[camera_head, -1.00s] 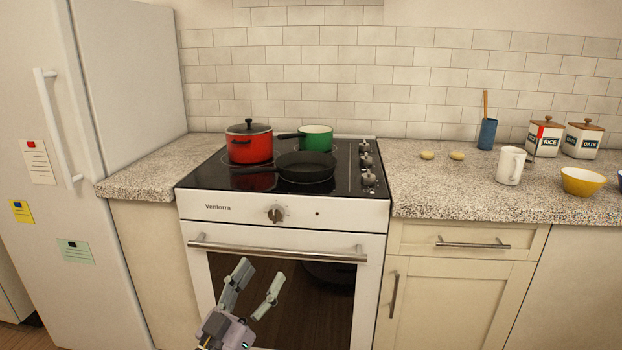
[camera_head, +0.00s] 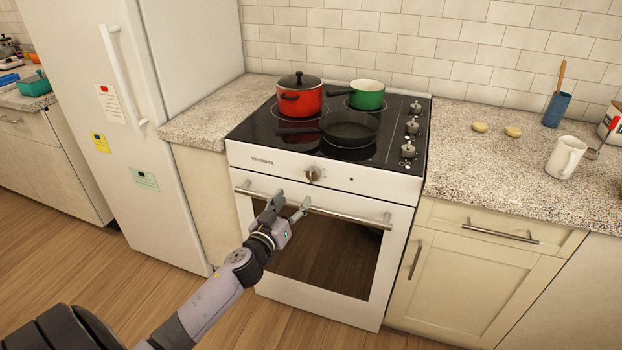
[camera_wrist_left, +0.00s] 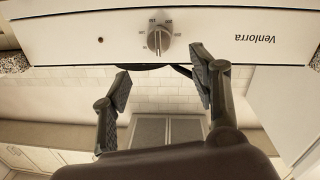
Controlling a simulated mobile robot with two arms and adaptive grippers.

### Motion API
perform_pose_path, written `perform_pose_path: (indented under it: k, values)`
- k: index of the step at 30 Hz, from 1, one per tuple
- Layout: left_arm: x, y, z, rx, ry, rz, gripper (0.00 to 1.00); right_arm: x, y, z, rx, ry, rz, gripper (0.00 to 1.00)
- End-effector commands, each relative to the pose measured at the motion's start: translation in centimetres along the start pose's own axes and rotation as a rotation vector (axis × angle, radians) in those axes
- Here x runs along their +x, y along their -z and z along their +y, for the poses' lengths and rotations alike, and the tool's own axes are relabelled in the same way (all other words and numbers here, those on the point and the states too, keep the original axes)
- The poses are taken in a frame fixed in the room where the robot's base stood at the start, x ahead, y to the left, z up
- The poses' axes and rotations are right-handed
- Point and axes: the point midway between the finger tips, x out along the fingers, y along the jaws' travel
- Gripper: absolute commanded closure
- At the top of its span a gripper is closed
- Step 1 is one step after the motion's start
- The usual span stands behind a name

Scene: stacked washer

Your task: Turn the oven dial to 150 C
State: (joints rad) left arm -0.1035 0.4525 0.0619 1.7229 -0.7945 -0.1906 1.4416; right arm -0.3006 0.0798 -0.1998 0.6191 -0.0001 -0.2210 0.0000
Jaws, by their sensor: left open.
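The oven dial (camera_head: 314,174) is a round grey knob in the middle of the white front panel (camera_head: 380,186) of the oven. In the left wrist view, which is upside down, the dial (camera_wrist_left: 159,39) shows at the top with small numbers around it, too small to read surely. My left gripper (camera_head: 287,203) is open and empty, in front of the oven and a little below and left of the dial in the head view. In the left wrist view its two fingers (camera_wrist_left: 161,70) are apart, and the dial shows beyond them, between the tips. My right gripper is not in view.
The oven door handle (camera_head: 340,214) runs across below the panel, close to the fingers in the picture. A red pot (camera_head: 299,100), a green pan (camera_head: 368,95) and a dark pan (camera_head: 350,128) stand on the cooktop. Wooden floor (camera_head: 150,265) is clear at left.

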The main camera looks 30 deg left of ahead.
Motion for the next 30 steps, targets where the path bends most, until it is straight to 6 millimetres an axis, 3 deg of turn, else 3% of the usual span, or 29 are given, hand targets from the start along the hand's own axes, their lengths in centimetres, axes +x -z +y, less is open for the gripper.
perform_pose_path:
  k: [6, 15, 21, 30]
  values:
    - [4.9, 0.0, 0.0, 0.001, -0.002, 0.004, 0.45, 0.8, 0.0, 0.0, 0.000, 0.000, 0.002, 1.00]
    - [9.8, -0.1, 0.0, 0.000, -0.001, 0.002, 0.45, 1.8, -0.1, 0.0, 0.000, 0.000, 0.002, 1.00]
    - [11.1, 0.0, 0.0, 0.000, -0.001, 0.001, 0.45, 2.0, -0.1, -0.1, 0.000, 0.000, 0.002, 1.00]
    - [11.3, 0.0, 0.1, 0.000, -0.001, 0.000, 0.45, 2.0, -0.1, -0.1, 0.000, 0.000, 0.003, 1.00]
